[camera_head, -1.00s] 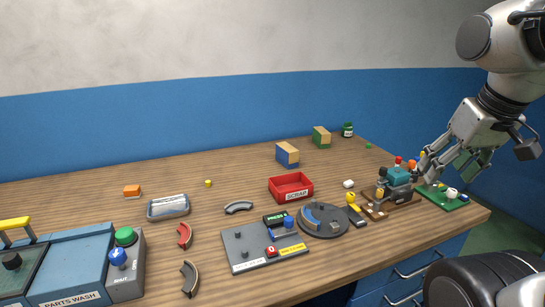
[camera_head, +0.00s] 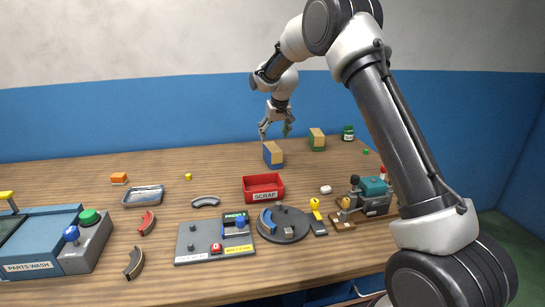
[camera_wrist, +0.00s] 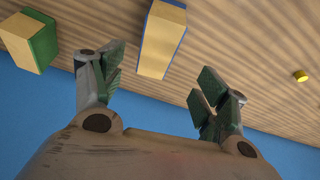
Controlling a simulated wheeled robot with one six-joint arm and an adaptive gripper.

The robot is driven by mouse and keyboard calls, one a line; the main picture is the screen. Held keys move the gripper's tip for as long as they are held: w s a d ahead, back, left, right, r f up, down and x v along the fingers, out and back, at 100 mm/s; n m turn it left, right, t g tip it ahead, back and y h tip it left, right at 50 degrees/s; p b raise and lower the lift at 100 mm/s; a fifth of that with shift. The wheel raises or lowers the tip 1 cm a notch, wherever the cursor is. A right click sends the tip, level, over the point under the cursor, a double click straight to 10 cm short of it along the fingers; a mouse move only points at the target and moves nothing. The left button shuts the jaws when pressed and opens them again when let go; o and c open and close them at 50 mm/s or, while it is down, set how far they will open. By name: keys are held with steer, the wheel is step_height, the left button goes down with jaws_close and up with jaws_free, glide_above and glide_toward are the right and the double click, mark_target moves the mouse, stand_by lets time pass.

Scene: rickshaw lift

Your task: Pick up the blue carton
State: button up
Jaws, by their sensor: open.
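The blue carton (camera_head: 273,154) stands on the wooden table toward the back, a box with a tan face and blue sides. It also shows at the top middle of the wrist view (camera_wrist: 161,38), where its tan face and blue edges lie between the lines of the two fingers. My gripper (camera_head: 276,130) is open and empty, pointing down just above the carton in the head view. In the wrist view my gripper (camera_wrist: 160,75) has its fingers spread wide to either side, and the carton lies beyond the fingertips. I see no contact with it.
A similar green-sided carton (camera_head: 317,139) stands to the right, with a green jar (camera_head: 348,133) behind it. A red scrap bin (camera_head: 263,188) is in front. A small yellow cylinder (camera_head: 188,177) lies left. The table around the carton is mostly clear.

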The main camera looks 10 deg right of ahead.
mark_target(273, 147)
steer(key=x, duration=0.3)
steer(key=shift+w+a+f, duration=0.1)
steer(key=shift+w+f, duration=0.1)
steer(key=shift+f, duration=0.05)
steer(key=shift+d+x, duration=0.2)
steer(key=shift+x, duration=1.1)
steer(key=shift+d+x, duration=0.15)
steer(key=shift+x, duration=1.2)
steer(key=shift+s+f, duration=0.15)
steer(key=shift+f, duration=0.15)
steer(key=c, duration=1.3)
